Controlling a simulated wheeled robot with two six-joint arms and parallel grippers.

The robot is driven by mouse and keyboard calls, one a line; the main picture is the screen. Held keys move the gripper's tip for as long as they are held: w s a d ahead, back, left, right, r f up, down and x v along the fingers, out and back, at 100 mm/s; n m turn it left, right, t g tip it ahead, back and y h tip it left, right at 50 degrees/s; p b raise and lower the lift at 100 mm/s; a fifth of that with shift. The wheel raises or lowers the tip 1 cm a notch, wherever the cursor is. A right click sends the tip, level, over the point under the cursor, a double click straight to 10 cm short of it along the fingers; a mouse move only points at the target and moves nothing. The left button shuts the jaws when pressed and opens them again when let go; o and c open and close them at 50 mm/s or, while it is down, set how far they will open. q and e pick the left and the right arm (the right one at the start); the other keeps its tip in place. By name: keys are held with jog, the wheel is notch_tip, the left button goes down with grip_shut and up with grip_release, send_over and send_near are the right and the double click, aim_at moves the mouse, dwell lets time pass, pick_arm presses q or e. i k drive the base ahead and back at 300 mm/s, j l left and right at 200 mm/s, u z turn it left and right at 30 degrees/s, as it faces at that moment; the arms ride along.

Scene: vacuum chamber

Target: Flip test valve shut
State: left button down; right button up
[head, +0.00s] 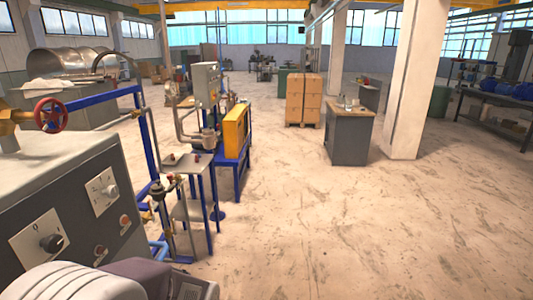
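A brass valve (12,122) with a round red handwheel (54,114) sits on top of a grey control cabinet (75,190) at the left. Smaller valves with red handles (172,179) show on thin pipework to the right of the cabinet. I cannot tell which of these is the test valve, or whether any valve is open or shut. Neither of my grippers is in view.
A blue frame (150,150) stands behind the cabinet, with a yellow panel (236,131) beyond it. Stacked cartons (303,97), a grey workbench (347,137) and a white pillar (412,80) stand farther back. Open floor (370,230) lies to the right.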

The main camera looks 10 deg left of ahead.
aim_at(172, 221)
jog(key=i+u, duration=0.4)
jog(key=i+l+u, duration=0.1)
jog(key=i+u, duration=0.3)
jog(key=i, duration=0.2)
jog(key=i+l+u, duration=0.35)
jog(key=i, duration=0.15)
jog(key=i+u, duration=0.55)
jog(key=k+l+u, duration=0.15)
jog(key=l, duration=0.2)
jog(key=k+l+u, duration=0.15)
jog(key=l, duration=0.2)
